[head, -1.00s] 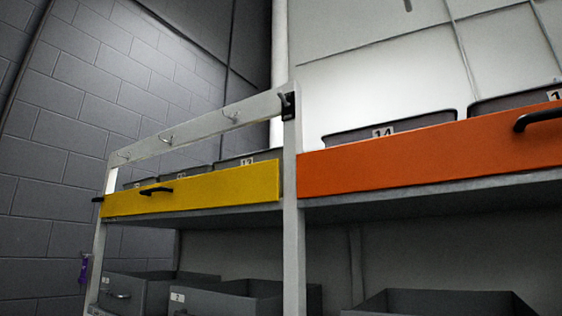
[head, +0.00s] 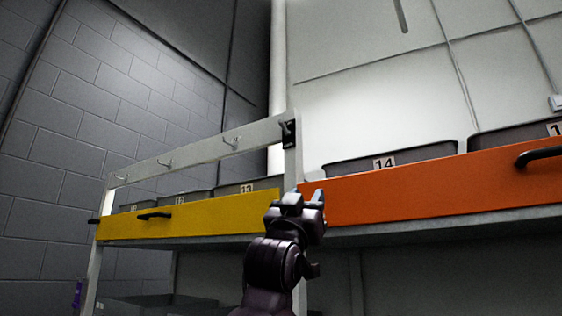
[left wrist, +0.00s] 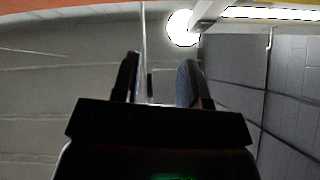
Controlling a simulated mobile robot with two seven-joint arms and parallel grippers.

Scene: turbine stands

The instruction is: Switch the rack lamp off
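A small black switch (head: 288,133) sits near the top of the rack's pale upright post (head: 291,160), where the top rail (head: 205,150) meets it. Its lever position is too small to tell. My left gripper (head: 309,194) points up in front of the post, below the switch and apart from it in the picture. In the left wrist view my left gripper (left wrist: 158,82) has its two fingers apart with nothing between them. That view also shows a bright white round patch (left wrist: 183,28) and a bright strip (left wrist: 265,14). I cannot tell whether either is the lamp. My right gripper is not in view.
A yellow front panel (head: 200,214) and an orange front panel (head: 420,187) with black handles run along the rack shelf. Numbered grey bins (head: 440,152) stand behind them. Hooks (head: 231,143) hang on the top rail. The space above the rack is open.

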